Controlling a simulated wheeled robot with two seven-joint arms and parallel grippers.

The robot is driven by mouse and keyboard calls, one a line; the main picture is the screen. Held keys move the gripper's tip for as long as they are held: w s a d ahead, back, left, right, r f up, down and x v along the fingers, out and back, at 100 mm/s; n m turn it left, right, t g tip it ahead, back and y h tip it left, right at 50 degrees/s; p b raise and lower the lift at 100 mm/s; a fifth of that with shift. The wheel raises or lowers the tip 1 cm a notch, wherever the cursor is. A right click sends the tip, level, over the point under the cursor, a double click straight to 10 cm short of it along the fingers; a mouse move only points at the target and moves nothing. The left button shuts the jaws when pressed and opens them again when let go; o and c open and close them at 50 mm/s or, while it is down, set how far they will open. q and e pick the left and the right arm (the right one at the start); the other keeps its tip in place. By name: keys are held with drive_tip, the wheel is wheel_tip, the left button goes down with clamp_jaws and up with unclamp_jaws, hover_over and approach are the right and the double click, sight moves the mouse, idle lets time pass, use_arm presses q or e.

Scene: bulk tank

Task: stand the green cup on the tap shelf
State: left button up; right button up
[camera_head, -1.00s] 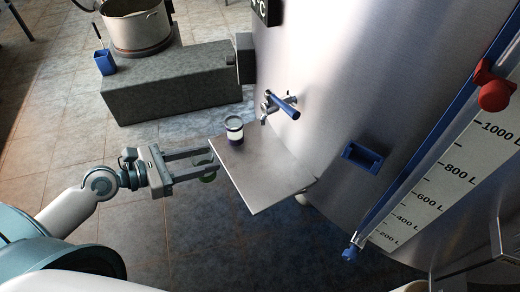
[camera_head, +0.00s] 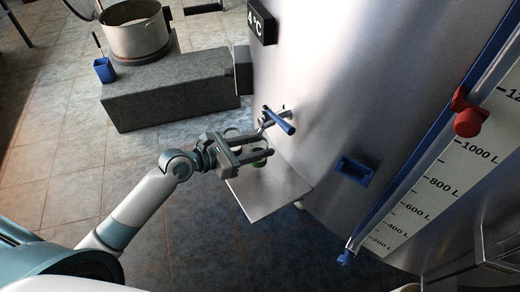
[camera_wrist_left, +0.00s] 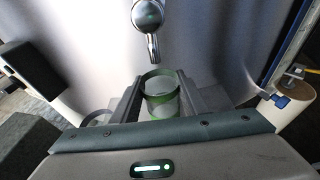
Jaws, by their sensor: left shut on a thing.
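The green cup (camera_head: 259,162) is between the fingers of my left gripper (camera_head: 262,155), which is shut on it. In the left wrist view the cup (camera_wrist_left: 161,95) is upright, a clear cup with green bands, its open rim up, below the tap's spout (camera_wrist_left: 152,45). The tap (camera_head: 278,118) has a blue lever and sits on the tank wall. The tap shelf (camera_head: 268,196) is a flat metal plate under the tap. The cup is over the shelf; whether its base touches the shelf I cannot tell. My right gripper is not in view.
The tank wall (camera_head: 340,90) stands close behind the shelf. The shelf's front part is bare.

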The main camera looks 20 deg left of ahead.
use_arm(q)
drive_tip(key=shift+w+d, duration=0.25)
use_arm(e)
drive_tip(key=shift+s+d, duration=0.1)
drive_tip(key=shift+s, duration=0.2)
use_arm(q)
drive_tip(key=shift+f, duration=1.75)
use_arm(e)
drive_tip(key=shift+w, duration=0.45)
use_arm(q)
drive_tip(key=shift+f, duration=0.1)
drive_tip(key=o, duration=1.1)
drive_tip(key=shift+o, duration=0.2)
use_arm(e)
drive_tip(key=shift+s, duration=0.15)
